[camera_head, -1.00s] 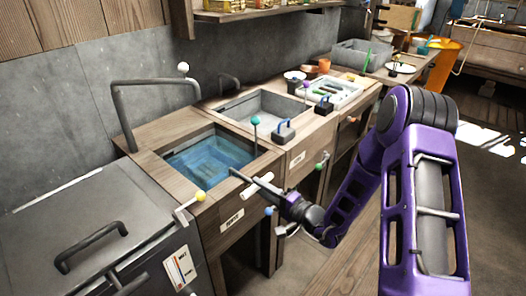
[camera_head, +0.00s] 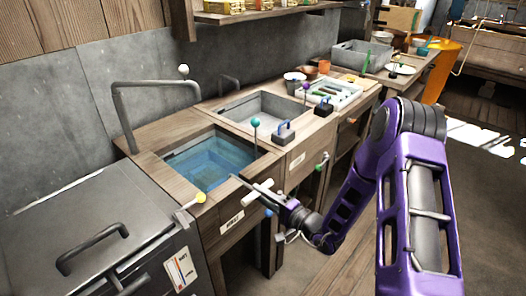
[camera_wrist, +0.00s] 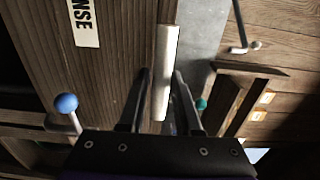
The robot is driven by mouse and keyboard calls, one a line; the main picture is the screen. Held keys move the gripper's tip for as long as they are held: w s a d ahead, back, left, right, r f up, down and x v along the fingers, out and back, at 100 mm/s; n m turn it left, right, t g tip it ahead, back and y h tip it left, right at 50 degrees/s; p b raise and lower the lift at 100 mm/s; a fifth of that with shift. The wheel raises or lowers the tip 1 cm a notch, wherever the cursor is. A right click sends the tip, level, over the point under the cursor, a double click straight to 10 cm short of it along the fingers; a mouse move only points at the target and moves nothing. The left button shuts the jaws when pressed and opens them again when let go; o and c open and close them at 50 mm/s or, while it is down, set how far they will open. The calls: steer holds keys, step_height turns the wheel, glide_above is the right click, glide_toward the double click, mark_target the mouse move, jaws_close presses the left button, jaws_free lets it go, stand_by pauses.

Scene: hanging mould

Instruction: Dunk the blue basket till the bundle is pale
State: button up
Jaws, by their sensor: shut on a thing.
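My gripper (camera_head: 258,190) is at the front edge of the wooden counter, beside the sunken tank (camera_head: 212,160) with blue water. Its fingers are shut on a white bar (camera_head: 264,191), which also shows between the fingertips in the wrist view (camera_wrist: 167,65). What the bar is fixed to is hidden. The tank looks pale blue with stepped shapes inside. I cannot clearly make out a blue basket or a bundle in it. A label reading RINSE (camera_wrist: 84,20) is on the front panel near the bar.
A yellow-knobbed lever (camera_head: 199,198) and a teal-knobbed rod (camera_head: 255,123) stand around the tank. A blue knob (camera_wrist: 66,102) sticks out near my gripper. A bent pipe (camera_head: 120,115) rises at the left. A second grey basin (camera_head: 262,105) lies behind. A grey metal lid (camera_head: 95,225) is at left.

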step_height(320, 180, up, 14)
steer(key=p, duration=0.7)
steer(key=shift+r, duration=0.15)
